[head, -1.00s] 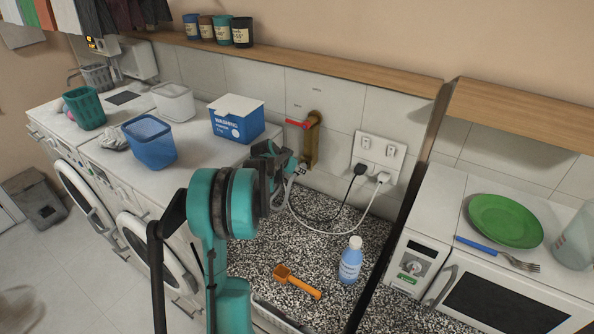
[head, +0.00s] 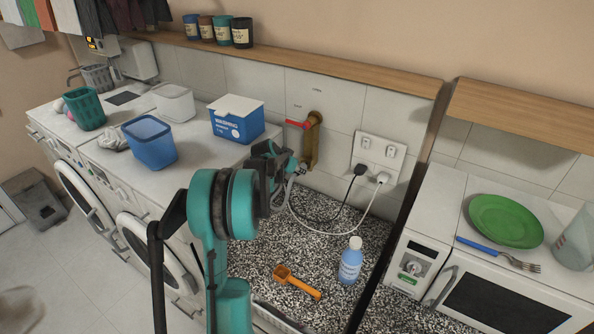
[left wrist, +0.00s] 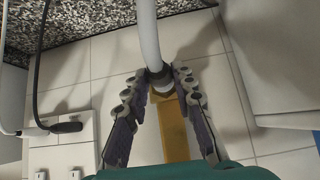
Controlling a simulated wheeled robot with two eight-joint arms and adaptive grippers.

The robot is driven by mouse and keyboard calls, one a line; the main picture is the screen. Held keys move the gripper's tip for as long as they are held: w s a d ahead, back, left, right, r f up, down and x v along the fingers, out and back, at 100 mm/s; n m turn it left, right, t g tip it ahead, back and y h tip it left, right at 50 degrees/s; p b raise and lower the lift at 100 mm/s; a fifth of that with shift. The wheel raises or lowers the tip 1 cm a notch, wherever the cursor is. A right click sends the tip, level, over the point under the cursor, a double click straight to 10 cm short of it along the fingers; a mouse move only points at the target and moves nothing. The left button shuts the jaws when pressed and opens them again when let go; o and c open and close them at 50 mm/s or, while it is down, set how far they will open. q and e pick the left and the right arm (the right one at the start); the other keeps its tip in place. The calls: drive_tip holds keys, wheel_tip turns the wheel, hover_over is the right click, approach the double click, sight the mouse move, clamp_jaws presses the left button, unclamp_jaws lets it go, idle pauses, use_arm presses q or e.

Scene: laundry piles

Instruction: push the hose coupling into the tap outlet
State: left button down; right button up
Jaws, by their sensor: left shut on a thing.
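My left gripper (head: 290,163) is in front of the tiled wall, just below the tap (head: 312,120). In the left wrist view its two fingers (left wrist: 160,82) are shut on the dark hose coupling (left wrist: 160,75), at the end of a light grey hose (left wrist: 148,35). The tap has a red handle (head: 296,124) and a brass-coloured backing plate (head: 310,148), which also shows behind the coupling in the wrist view (left wrist: 173,130). The coupling's end is close to the tap outlet; I cannot tell whether they touch. My right gripper is not in view.
Two plugs with cables sit in the socket panel (head: 379,157) right of the tap. A blue bottle (head: 350,262) and an orange scoop (head: 297,282) lie or stand on the speckled counter (head: 258,262). A blue washing box (head: 237,122) stands left of the gripper.

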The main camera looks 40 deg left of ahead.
use_arm(q)
drive_tip(key=shift+w, duration=0.6)
drive_tip(key=c, duration=1.2)
unclamp_jaws()
drive_tip(key=shift+s, duration=0.1)
drive_tip(key=s, duration=0.6)
drive_tip(key=s+d, duration=0.1)
drive_tip(key=s, duration=0.2)
drive_tip(key=shift+b, duration=0.35)
drive_tip(key=shift+w, duration=0.1)
